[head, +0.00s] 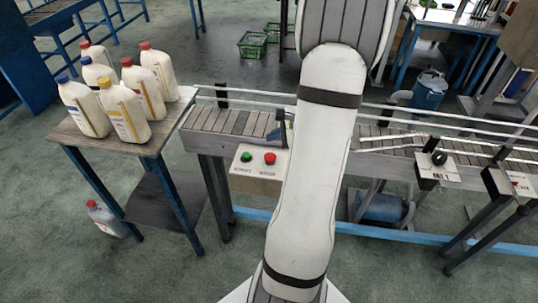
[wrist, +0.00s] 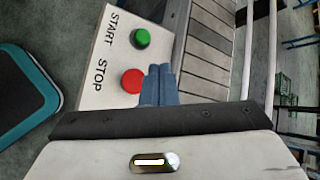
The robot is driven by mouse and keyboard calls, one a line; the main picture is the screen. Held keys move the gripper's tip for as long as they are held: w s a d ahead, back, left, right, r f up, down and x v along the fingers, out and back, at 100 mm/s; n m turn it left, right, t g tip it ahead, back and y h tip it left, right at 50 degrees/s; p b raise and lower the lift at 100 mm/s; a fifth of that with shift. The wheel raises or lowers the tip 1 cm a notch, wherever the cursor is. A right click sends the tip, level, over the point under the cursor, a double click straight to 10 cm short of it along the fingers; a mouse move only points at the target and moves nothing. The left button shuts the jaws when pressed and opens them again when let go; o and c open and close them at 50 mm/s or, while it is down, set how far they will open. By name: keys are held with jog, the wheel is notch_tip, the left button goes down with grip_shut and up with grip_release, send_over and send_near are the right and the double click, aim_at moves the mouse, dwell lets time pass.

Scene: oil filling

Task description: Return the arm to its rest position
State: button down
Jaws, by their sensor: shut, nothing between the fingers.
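My arm rises through the middle of the head view, in front of the conveyor. My gripper (wrist: 158,84) shows in the wrist view with its blue-grey fingers together and nothing between them. The fingertips appear right beside the red stop button (wrist: 132,81); I cannot tell whether they touch it. The green start button (wrist: 141,38) is just above it on the pale control box (wrist: 101,66). In the head view the control box (head: 257,168) shows left of my arm, with its green and red buttons.
The slatted conveyor (head: 215,119) runs behind my arm. A small table (head: 150,146) at left holds several oil bottles (head: 124,108). A grey bottle (head: 104,218) stands on the floor beside it. Green crates (head: 252,44) and a blue bin (head: 429,91) are behind. The floor at front left is open.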

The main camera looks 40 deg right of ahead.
dwell(0.7)
jog(key=s+a+r+n+g+y, duration=0.15)
jog(key=a+r+n, duration=0.35)
jog(key=a, duration=0.5)
jog(key=s+a+r+n+g+h, duration=0.1)
jog(key=a+r+n+g, duration=0.25)
jog(key=a+n, duration=0.45)
jog(key=s+a+r+n+h, duration=0.4)
jog(key=s+a+r+n, duration=0.2)
jog(key=s+a+n, duration=0.3)
jog(key=shift+s+a+n, duration=0.3)
jog(key=shift+s+a, duration=0.2)
jog(key=shift+s, duration=0.35)
